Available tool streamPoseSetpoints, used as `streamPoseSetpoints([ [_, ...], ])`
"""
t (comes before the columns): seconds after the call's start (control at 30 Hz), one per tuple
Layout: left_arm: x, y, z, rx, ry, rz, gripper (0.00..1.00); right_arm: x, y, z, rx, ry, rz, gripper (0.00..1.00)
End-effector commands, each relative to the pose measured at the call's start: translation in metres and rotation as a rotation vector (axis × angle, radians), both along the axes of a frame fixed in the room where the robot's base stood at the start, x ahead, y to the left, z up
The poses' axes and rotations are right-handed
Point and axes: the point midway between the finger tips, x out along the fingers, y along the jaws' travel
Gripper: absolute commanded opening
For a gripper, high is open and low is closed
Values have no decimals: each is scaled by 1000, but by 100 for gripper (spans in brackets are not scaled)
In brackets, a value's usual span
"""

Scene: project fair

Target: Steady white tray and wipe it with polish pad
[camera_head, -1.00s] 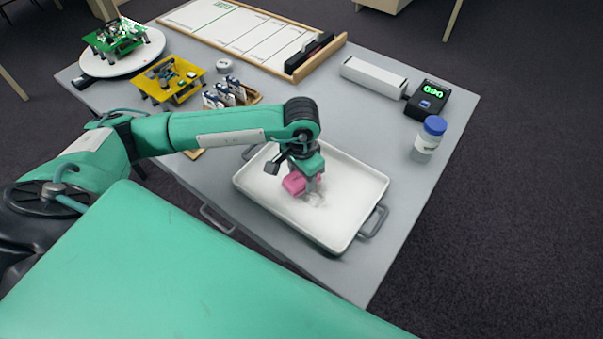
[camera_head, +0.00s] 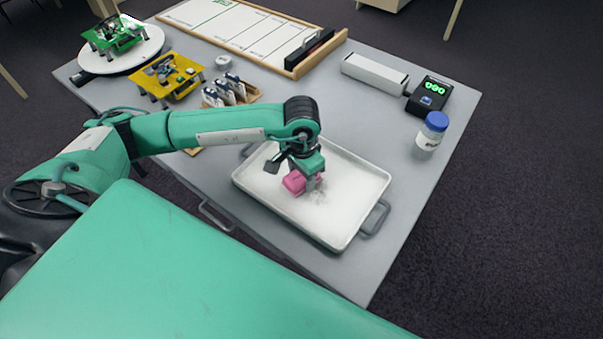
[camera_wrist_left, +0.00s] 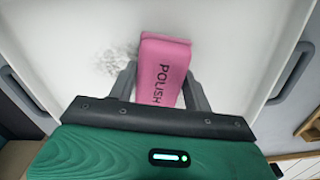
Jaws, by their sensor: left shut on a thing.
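The white tray (camera_head: 345,185) lies on the grey table, with grey handles at its two ends. It also fills much of the left wrist view (camera_wrist_left: 235,60). My left gripper (camera_head: 308,180) is shut on the pink polish pad (camera_head: 294,182) and holds it down at the tray's floor; whether it touches is hard to tell. In the left wrist view the pad (camera_wrist_left: 162,70) sits between both fingers, its word POLISH readable. A grey smudge (camera_wrist_left: 118,60) lies on the tray beside the pad. My right gripper is not in view.
A blue-capped jar (camera_head: 432,132) and a black display box (camera_head: 428,97) stand on the table (camera_head: 405,200) to the right. Behind the tray are a white bar (camera_head: 374,73), a holder of small bottles (camera_head: 230,92), a yellow stand (camera_head: 170,80) and a framed board (camera_head: 245,35).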

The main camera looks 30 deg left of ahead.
Motion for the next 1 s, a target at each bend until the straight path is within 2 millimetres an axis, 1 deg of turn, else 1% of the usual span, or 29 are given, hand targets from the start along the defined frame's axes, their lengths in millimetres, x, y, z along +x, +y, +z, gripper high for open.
streamPoseSetpoints([
  [0.47, 0, 0, -9, 0, -1, 0, 32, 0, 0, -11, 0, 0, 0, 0],
  [0.57, 0, -1, -8, 0, -1, 0, 32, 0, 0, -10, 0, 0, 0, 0],
  [0.67, 0, -4, -9, -2, -1, -1, 32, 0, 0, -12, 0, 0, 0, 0],
  [1.0, -4, -30, -7, -1, -2, -1, 32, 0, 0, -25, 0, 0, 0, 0],
])
